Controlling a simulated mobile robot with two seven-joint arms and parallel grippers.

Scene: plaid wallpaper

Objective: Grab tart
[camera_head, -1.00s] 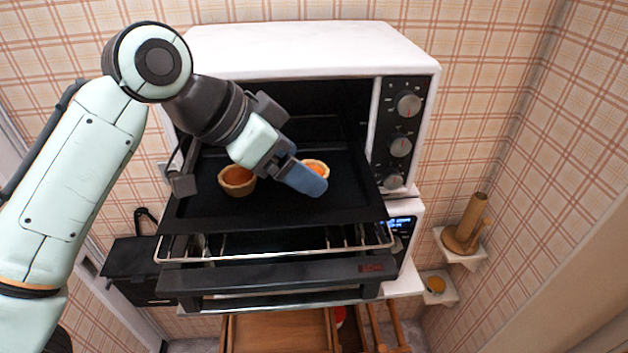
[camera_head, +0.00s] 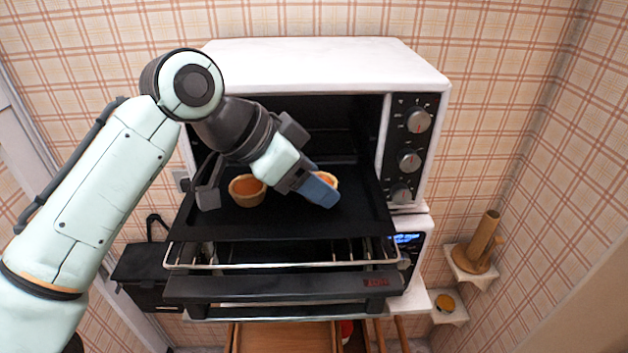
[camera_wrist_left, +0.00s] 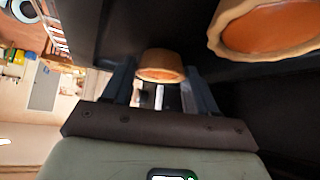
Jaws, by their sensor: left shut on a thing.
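One tart (camera_head: 329,178) with an orange filling is between the fingers of my left gripper (camera_head: 318,190), over the right part of the black tray (camera_head: 290,222). The blue finger hides part of this tart in the head view. In the left wrist view, the tart (camera_wrist_left: 160,66) sits between the two fingers of my left gripper (camera_wrist_left: 162,88), which is shut on it. A second tart (camera_head: 247,190) stands on the tray to the left of the gripper; it also shows at the upper right of the left wrist view (camera_wrist_left: 268,30). My right gripper is out of view.
The white oven (camera_head: 325,60) is open, its roof above my gripper and its knob panel (camera_head: 411,150) to the right. A wire rack (camera_head: 290,265) and the lowered door (camera_head: 285,288) lie below the tray. Small shelves (camera_head: 470,268) are on the right wall.

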